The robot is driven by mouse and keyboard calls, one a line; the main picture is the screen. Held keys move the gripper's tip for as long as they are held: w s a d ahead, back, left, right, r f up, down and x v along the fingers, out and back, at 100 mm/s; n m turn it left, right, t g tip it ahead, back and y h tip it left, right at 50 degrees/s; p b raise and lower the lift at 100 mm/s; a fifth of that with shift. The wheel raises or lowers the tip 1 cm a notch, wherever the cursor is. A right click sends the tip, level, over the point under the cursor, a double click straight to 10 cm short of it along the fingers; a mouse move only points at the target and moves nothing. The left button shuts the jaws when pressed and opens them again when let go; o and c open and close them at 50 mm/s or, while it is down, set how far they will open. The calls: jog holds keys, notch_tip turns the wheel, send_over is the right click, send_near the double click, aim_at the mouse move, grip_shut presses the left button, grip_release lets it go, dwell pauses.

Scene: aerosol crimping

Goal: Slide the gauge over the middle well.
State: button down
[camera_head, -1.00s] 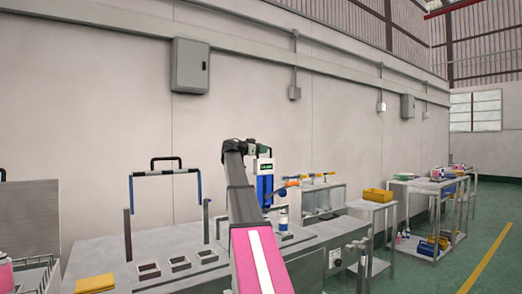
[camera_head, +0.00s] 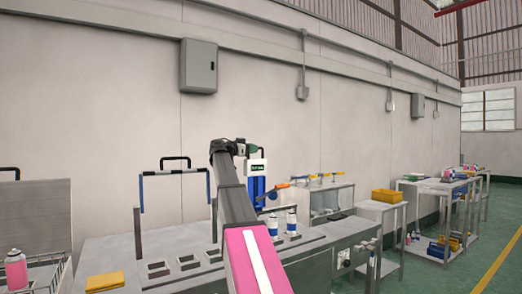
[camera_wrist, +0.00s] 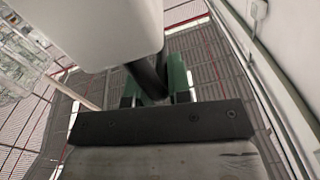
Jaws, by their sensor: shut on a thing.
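The gauge (camera_head: 257,172) is a white and blue upright device with a small green label, held in the air above the bench in the head view. Its pale body also fills the top of the wrist view (camera_wrist: 100,30). My gripper (camera_wrist: 158,82) has green fingers shut on the gauge's dark handle. In the head view my gripper (camera_head: 252,149) is at the gauge's top. Dark square wells (camera_head: 187,262) lie in a row in the grey bench top, left of my arm. My arm hides part of the row, so I cannot tell which well is under the gauge.
Two white-and-blue cans (camera_head: 291,222) stand on the bench right of my arm. A blue-sided frame with a black handle (camera_head: 175,164) rises behind the wells. A yellow block (camera_head: 104,282) and a pink can (camera_head: 15,268) are at the left.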

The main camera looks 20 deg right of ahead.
jog(key=shift+w+a+r, duration=0.1)
jog(key=shift+w+a, duration=0.05)
jog(key=shift+a, duration=0.1)
jog(key=c, duration=1.1)
grip_release()
jog(key=shift+a, duration=0.6)
jog(key=shift+s+a, duration=0.15)
jog(key=shift+a, duration=0.9)
jog(key=shift+s+a, duration=0.2)
jog(key=shift+a, duration=0.8)
jog(key=shift+s+a, duration=0.15)
jog(key=shift+a, duration=0.9)
jog(key=shift+s, duration=0.1)
